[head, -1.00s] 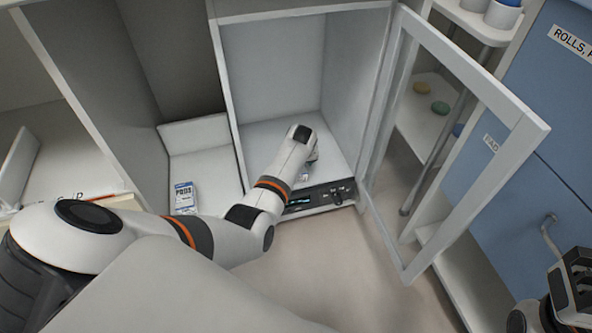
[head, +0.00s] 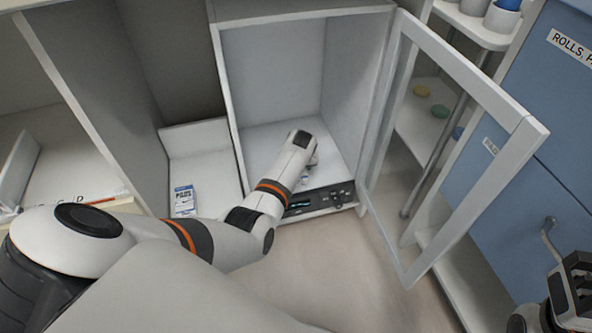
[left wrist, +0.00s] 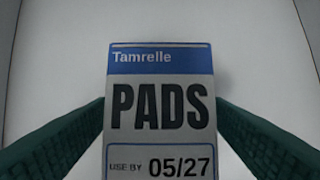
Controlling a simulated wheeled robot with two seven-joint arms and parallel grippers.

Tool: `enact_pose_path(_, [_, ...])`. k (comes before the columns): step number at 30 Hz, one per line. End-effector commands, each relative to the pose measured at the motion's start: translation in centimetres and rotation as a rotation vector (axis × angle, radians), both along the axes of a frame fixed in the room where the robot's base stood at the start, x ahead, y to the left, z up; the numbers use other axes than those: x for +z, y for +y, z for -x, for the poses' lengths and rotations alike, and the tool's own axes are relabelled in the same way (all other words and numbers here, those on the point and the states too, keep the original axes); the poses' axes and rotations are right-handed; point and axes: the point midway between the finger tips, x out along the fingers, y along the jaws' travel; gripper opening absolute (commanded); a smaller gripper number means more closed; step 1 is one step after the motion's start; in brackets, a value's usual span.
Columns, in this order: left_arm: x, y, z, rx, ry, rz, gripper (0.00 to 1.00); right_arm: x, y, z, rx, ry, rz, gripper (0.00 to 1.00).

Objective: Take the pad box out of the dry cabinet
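The dry cabinet (head: 224,95) stands open in the head view, its glazed door (head: 530,135) swung out to the right. My left arm reaches in, and my left gripper (head: 306,172) is low inside, mostly hidden by its own wrist. In the left wrist view a white and blue pad box (left wrist: 160,110) stands upright, reading Tamrelle PADS, use by 05/27. The green fingertips of my left gripper (left wrist: 160,100) meet its two sides, so it looks shut on the box. My right gripper (head: 575,285) is at the lower right, away from the cabinet; its fingers are unclear.
A similar white and blue box (head: 184,200) stands in the open compartment left of the cabinet. A control panel (head: 320,199) runs along the cabinet's front bottom edge. Blue drawers (head: 520,190) and a white cart (head: 470,22) stand to the right beyond the door.

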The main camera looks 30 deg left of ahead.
Motion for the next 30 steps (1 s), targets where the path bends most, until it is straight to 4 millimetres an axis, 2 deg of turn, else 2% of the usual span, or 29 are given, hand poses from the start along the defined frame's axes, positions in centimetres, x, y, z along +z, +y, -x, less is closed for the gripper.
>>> enact_pose_path(1, [0.0,0.0,0.0,0.0,0.0,0.0,0.62,0.0,0.0,0.0,0.0,0.0,0.0,0.36])
enact_pose_path(7, [0.0,0.0,0.0,0.0,0.0,0.0,0.29,0.0,0.0,0.0,0.0,0.001,0.0,0.36])
enact_pose_path(18, [0.6,0.0,0.0,0.0,-0.002,-0.001,0.29,-0.1,0.0,0.0,0.0,0.002,0.001,0.36])
enact_pose_path(19, [1.2,0.0,0.0,0.0,-0.002,-0.001,0.29,0.4,0.0,0.0,-0.001,0.0,0.0,0.36])
enact_pose_path(23, [3.3,0.0,-0.1,-0.001,-0.003,-0.001,0.29,-0.3,-0.2,-0.1,0.0,0.055,-0.003,0.36])
enact_pose_path(30, [8.2,0.0,0.0,0.001,-0.002,0.0,0.29,-1.5,-0.4,0.8,0.006,0.151,-0.012,0.36])
